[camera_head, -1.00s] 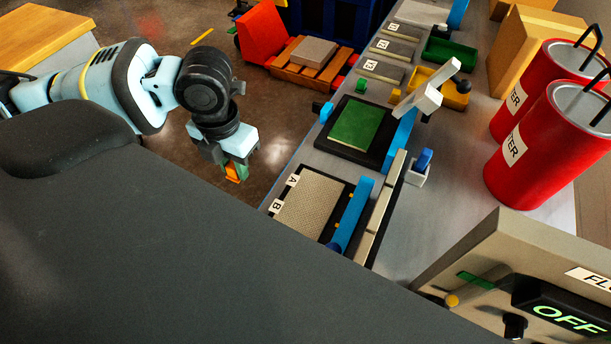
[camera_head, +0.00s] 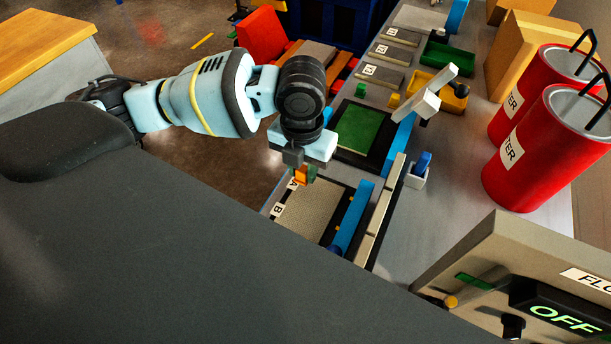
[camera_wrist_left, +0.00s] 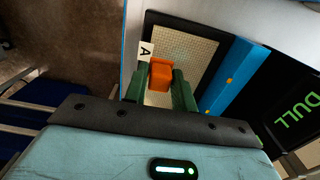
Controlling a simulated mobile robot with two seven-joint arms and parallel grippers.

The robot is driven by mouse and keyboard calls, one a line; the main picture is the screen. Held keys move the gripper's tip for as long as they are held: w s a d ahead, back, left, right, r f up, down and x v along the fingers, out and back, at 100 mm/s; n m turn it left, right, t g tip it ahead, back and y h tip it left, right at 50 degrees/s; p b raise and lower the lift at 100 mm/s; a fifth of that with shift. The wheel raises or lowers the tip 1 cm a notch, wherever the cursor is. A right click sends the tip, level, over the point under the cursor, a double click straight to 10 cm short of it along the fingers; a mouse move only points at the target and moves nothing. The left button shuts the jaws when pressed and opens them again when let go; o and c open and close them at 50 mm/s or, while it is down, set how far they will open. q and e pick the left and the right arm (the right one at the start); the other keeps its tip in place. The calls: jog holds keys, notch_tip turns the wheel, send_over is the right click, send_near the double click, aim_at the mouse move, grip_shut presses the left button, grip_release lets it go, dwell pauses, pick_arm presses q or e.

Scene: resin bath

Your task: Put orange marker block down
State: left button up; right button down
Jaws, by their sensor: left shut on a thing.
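The orange marker block (camera_head: 301,174) is held between the fingertips of my left gripper (camera_head: 299,172). In the left wrist view the orange block (camera_wrist_left: 160,75) sits between the two green fingers of the left gripper (camera_wrist_left: 160,85), which are shut on it. The block is over the near edge of the dotted mesh panel (camera_head: 322,208), close to the label A; it appears raised above the panel, though the exact gap cannot be told. The label B (camera_head: 278,210) shows at the panel's lower left corner. My right gripper is not in view.
A blue bar (camera_head: 350,218) runs along the panel's right side. A green plate on a black tray (camera_head: 341,151) lies behind. Two red canisters (camera_head: 532,150) stand at the right. A control box reading OFF (camera_head: 480,262) is at lower right. A yellow bin (camera_head: 455,103) sits farther back.

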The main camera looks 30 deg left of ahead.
aim_at(306, 179)
pick_arm(q)
jog(key=shift+w+d+f, duration=0.15)
jog(key=shift+d+f, duration=0.1)
jog(key=shift+f, duration=1.5)
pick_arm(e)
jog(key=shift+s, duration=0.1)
pick_arm(q)
jog(key=shift+f, duration=0.1)
jog(key=o, duration=0.9)
jog(key=shift+o, duration=0.2)
notch_tip(306, 179, up, 11)
jog(key=shift+r+p, duration=0.1)
jog(key=shift+p, duration=0.35)
jog(key=shift+r, duration=0.55)
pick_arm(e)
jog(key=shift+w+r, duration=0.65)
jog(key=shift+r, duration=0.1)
